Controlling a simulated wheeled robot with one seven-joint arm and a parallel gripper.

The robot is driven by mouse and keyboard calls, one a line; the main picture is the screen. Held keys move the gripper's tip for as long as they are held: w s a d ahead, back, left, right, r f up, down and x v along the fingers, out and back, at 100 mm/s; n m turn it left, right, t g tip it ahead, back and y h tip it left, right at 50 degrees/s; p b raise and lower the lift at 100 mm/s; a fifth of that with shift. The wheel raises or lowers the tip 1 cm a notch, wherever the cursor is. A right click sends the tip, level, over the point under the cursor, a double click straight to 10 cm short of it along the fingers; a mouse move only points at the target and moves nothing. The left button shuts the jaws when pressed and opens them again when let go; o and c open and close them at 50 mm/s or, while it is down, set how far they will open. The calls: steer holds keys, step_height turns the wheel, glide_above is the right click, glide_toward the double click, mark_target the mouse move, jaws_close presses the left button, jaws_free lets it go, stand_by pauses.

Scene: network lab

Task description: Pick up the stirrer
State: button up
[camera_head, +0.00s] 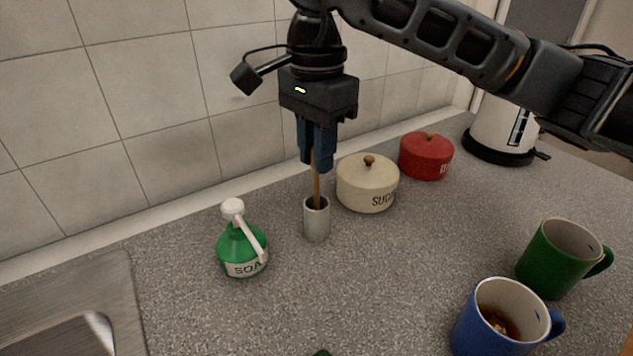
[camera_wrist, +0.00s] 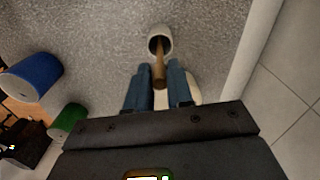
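The stirrer, a thin brown wooden stick (camera_head: 317,188), stands nearly upright in a small grey cylindrical holder (camera_head: 316,222) on the counter. My gripper (camera_head: 317,168) points down above the holder, with its blue fingers on either side of the stirrer's upper part. In the wrist view, the stirrer (camera_wrist: 158,70) runs from the holder (camera_wrist: 160,33) up between the two fingertips (camera_wrist: 159,66). The fingers are close to the stick, but I cannot tell whether they press on it. The stirrer's lower end is hidden inside the holder.
A green soap bottle (camera_head: 241,249) stands left of the holder, and a cream sugar pot (camera_head: 366,190) close on its right. A red pot (camera_head: 426,160) and white kettle (camera_head: 499,127) are farther back. Blue (camera_head: 480,330) and green (camera_head: 548,262) mugs stand front right. The sink (camera_head: 100,290) is front left.

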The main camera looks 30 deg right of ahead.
jaws_close()
